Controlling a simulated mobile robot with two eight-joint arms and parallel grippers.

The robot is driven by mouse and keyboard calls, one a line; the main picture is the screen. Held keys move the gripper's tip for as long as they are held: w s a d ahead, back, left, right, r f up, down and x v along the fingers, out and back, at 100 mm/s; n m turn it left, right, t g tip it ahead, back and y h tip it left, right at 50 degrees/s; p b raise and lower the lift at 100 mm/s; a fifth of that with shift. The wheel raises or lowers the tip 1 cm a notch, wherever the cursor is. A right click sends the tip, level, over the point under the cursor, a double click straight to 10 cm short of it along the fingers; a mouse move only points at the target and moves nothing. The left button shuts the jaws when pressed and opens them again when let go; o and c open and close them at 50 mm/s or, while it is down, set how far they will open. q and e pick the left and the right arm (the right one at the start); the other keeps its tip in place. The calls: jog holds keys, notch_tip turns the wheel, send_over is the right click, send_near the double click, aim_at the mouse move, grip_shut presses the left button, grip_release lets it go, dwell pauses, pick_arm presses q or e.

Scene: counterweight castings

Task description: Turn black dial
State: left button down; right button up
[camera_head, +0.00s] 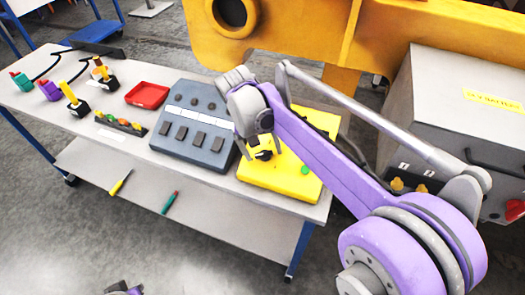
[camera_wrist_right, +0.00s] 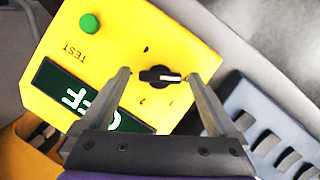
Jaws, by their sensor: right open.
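The black dial (camera_wrist_right: 160,76) sits on a yellow box (camera_wrist_right: 150,35) with a white pointer mark, and it also shows in the head view (camera_head: 263,155). My right gripper (camera_wrist_right: 159,79) is open, with one finger on each side of the dial and a visible gap on both sides. In the head view the right gripper (camera_head: 258,145) is over the yellow box, partly covering it. A green button (camera_wrist_right: 89,23) marked TEST and a dark display (camera_wrist_right: 77,95) with pale letters are on the box; a finger hides part of the display. Only a small purple piece of my left arm shows at the bottom edge.
A grey panel (camera_head: 211,153) with switches stands left of the box on the table (camera_head: 130,150). A red tray (camera_head: 147,96) and several small tools lie further left. A grey cabinet (camera_head: 440,120) stands at the right, a yellow casting (camera_head: 290,30) behind.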

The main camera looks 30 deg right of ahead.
jog(key=shift+d+f, duration=0.1)
jog(key=shift+f, duration=0.2)
jog(key=c, duration=1.4)
